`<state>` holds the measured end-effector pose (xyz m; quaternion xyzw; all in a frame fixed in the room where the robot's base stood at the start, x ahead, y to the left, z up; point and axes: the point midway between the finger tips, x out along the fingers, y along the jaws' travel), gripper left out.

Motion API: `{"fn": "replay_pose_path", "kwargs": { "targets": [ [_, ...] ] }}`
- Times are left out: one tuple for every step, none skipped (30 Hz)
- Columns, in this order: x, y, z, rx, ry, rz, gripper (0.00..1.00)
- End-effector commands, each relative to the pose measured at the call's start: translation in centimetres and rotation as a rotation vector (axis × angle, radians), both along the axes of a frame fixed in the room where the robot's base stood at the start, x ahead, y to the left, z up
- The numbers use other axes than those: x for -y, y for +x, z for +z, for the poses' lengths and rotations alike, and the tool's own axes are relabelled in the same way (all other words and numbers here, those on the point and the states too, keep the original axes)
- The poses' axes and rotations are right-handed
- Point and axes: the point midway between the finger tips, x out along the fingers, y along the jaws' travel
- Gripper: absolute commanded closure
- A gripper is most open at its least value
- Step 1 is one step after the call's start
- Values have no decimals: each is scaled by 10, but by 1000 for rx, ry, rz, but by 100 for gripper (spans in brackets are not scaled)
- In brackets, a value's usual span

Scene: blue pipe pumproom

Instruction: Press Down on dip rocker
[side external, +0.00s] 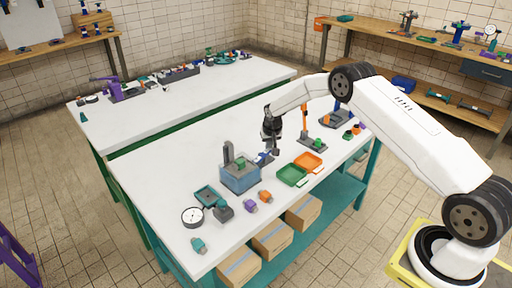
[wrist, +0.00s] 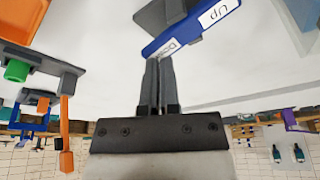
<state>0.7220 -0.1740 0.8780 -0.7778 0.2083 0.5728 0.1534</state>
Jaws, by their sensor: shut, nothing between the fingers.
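The dip rocker (side external: 264,158) is a small blue rocker on a grey base on the white table, just below my gripper in the side view. In the wrist view the rocker (wrist: 195,30) is a blue bar with white labels, "Up" at the right end and "Down" at the left end. My gripper (side external: 274,151) is shut and empty, pointing down. In the wrist view my gripper's fingertips (wrist: 158,63) are at the "Down" end and partly cover that label. I cannot tell whether they touch it.
A blue box with a grey upright (side external: 240,180) stands left of the rocker. A green tray (side external: 291,175) and an orange tray (side external: 308,162) lie to the right. A grey stand with an orange post (side external: 305,122) is behind them. A round gauge (side external: 193,216) is front left.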

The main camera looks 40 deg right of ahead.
Motion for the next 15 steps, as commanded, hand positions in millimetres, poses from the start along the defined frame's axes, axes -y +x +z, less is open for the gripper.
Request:
{"fn": "replay_pose_path", "kwargs": {
  "targets": [
    [0, -1, -3, -2, 1, 0, 100],
    [0, -1, -3, -2, 1, 0, 100],
    [0, -1, -5, -2, 1, 0, 100],
    [0, -1, -6, -2, 1, 0, 100],
    [-1, -1, -6, -3, 1, 0, 100],
    [-1, -1, -8, -3, 1, 0, 100],
    [-1, -1, -9, -3, 2, 0, 100],
    [-1, -1, -10, -3, 2, 0, 100],
    [-1, -1, -11, -4, 2, 0, 100],
    [-1, -1, -12, -4, 2, 0, 100],
    [-1, -2, -13, -4, 2, 0, 100],
    [-1, -2, -13, -4, 2, 0, 100],
    [-1, -2, -14, -5, 3, 0, 100],
    [-1, -2, -15, -5, 3, 0, 100],
    [-1, -2, -16, -6, 2, 0, 100]
  ]
}}
